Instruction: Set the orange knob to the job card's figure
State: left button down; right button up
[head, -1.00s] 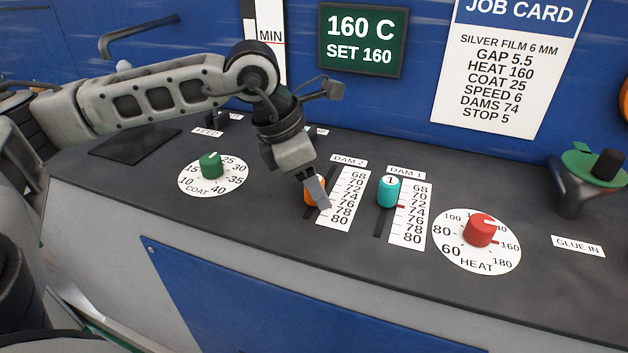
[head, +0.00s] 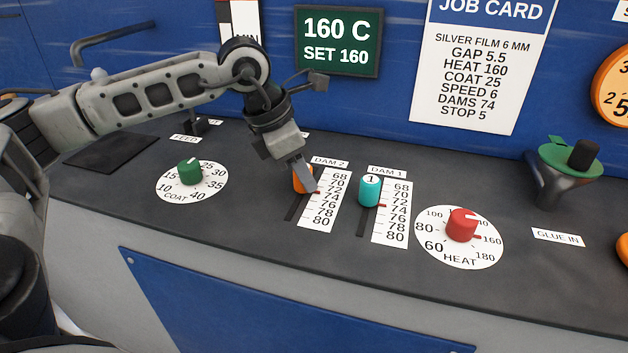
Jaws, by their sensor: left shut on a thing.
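The orange knob (head: 301,182) is the DAM 2 slider, standing in its slot left of the DAM 2 scale (head: 319,222). My left gripper (head: 306,181) is shut on it from above and hides part of it. A small red pointer beside the fingers lies between about 72 and 74, nearer 72; the exact figure is hard to read. The job card (head: 482,75) on the blue wall reads DAMS 74. My right gripper is not in view.
Right of it, a teal DAM 1 knob (head: 369,190) has its red pointer at about 74. A red HEAT knob (head: 462,226), a green COAT knob (head: 190,172) and a green-topped funnel (head: 570,160) also stand on the grey panel.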

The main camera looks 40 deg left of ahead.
pick_arm(q)
jog(key=shift+s, duration=0.1)
jog(key=c, duration=1.1)
grip_release()
jog(key=p+v, duration=0.1)
jog(key=v, duration=1.5)
jog(key=shift+s, duration=0.1)
jog(key=shift+d, duration=0.1)
